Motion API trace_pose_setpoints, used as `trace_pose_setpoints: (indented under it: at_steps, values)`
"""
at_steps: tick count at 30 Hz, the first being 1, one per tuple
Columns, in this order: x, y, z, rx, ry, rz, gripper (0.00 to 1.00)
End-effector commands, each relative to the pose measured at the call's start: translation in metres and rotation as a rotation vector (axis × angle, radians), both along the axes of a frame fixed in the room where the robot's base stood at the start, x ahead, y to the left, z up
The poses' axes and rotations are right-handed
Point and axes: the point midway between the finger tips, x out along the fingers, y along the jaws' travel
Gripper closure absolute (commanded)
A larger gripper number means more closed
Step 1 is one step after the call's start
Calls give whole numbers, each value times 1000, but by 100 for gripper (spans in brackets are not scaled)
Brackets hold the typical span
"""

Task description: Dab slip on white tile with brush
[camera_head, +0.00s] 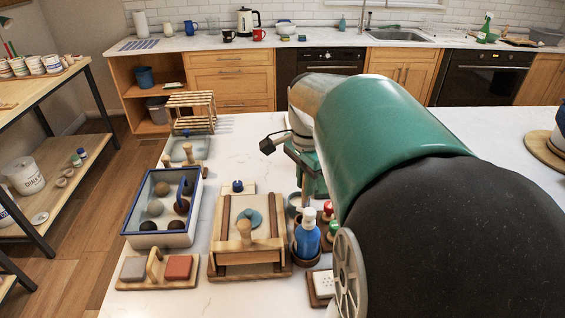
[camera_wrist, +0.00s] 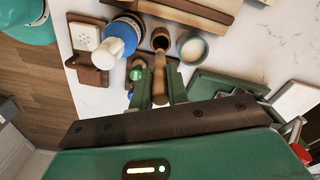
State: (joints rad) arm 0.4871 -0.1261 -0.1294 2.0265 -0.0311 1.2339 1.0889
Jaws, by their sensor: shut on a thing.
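In the wrist view my gripper (camera_wrist: 160,92) is shut on the brush, whose wooden handle (camera_wrist: 159,68) stands between the fingers. The handle's far end meets a small brown round holder (camera_wrist: 161,37); I cannot tell whether the brush is inside it. A round cup of pale slip (camera_wrist: 192,48) is just right of the holder, apart from the brush. A plain white slab (camera_wrist: 296,103), probably the white tile, lies at the right edge, partly cut off. In the head view my green arm hides most of this area; the cup's rim (camera_head: 294,203) shows beside it.
A blue bottle with a white pump (camera_head: 307,236) stands close left of the brush in the wrist view. A white block with holes (camera_head: 323,284) sits on a wooden base. A wooden box (camera_head: 250,240) and a blue-rimmed tray (camera_head: 163,208) stand left.

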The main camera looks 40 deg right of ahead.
Motion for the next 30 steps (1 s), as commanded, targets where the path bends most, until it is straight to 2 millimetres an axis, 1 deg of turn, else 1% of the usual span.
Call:
trace_pose_setpoints:
  at_steps: [21,25,30]
  values:
    - [5,1,-52,1,0,0,97]
    - [5,1,-59,1,1,-1,97]
    - [5,1,-63,0,0,0,97]
